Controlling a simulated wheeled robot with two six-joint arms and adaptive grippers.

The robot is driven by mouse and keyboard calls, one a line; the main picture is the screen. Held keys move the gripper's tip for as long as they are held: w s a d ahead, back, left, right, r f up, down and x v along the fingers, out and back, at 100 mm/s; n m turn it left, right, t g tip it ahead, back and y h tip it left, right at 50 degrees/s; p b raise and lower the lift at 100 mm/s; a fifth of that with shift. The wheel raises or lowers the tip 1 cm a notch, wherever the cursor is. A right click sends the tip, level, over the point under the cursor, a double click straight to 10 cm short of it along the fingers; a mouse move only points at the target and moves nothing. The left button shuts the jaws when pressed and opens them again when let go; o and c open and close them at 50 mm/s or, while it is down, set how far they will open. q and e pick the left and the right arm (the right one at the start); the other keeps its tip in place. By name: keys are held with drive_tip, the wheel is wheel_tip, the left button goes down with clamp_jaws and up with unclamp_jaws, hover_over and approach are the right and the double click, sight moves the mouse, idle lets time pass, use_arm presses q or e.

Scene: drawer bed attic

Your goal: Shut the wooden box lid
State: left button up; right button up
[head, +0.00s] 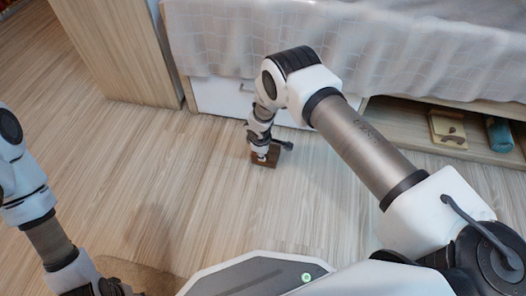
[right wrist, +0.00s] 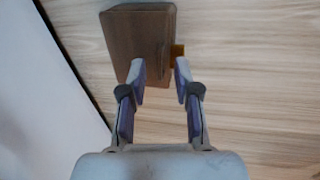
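The small brown wooden box (head: 262,159) stands on the floor in front of the bed, partly hidden by my right wrist in the head view. In the right wrist view, the box (right wrist: 138,32) sits beyond the fingers, with a small yellow-brown piece (right wrist: 177,54) at its right side. I cannot clearly tell how far its lid stands open. The left fingertip overlaps the box's near edge in the picture; contact cannot be told. My left gripper is outside the head view.
A bed with a grey cover (head: 340,35) and a white drawer front (head: 222,97) is behind the box. An open wooden bay at right holds a yellow item (head: 447,128) and a teal roll (head: 499,134). A wooden cabinet (head: 120,50) stands at left. Floor nearby is clear.

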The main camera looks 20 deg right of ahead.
wheel_tip(320, 180, up, 12)
drive_tip(key=s+a, duration=0.1)
drive_tip(key=s, duration=0.1)
drive_tip(key=shift+a+f, duration=0.15)
drive_tip(key=shift+a, duration=0.15)
idle(0.3)
